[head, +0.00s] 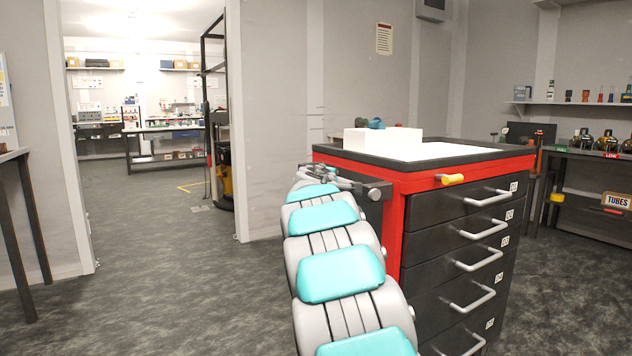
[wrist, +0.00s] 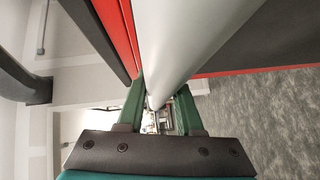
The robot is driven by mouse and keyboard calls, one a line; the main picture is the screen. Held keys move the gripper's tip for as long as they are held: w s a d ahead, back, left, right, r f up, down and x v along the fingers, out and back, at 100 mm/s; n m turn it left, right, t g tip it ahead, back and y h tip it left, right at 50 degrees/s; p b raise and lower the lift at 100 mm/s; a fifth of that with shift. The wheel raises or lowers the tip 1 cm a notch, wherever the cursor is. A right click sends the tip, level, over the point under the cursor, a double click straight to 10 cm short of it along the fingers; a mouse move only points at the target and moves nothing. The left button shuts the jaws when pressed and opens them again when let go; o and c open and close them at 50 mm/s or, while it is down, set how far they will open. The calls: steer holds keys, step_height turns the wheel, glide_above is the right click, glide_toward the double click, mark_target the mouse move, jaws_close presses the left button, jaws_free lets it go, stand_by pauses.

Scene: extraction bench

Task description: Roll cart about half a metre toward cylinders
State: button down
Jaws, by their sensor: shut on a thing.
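The red and black drawer cart (head: 405,205) stands right of centre in the head view, its drawers with grey pulls facing right of me. A white box (head: 383,139) with small blue and teal items sits on its top. My arm reaches forward to the cart's left side, where my gripper is small and partly hidden. In the wrist view my gripper (wrist: 161,100) has its green fingers on both sides of a pale grey handle bar (wrist: 187,40), shut on it. The cart's red edge shows beside the bar. I cannot make out any cylinders in either view.
A doorway at left opens to another room with benches (head: 165,130). A table (head: 15,155) stands at the left edge. A wall bench (head: 590,155) with bottles and a TUBES box (head: 617,200) is at right. The grey floor (head: 180,270) left of the cart is clear.

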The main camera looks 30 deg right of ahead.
mark_target(362, 176)
steer(key=d+p, duration=0.3)
steer(key=d, duration=0.8)
steer(key=shift+d+r, duration=0.1)
steer(key=shift+d, duration=0.05)
steer(key=c, duration=0.6)
jaws_free()
steer(key=shift+b+v, duration=1.35)
steer(key=shift+v, duration=2.3)
steer(key=shift+s, duration=0.2)
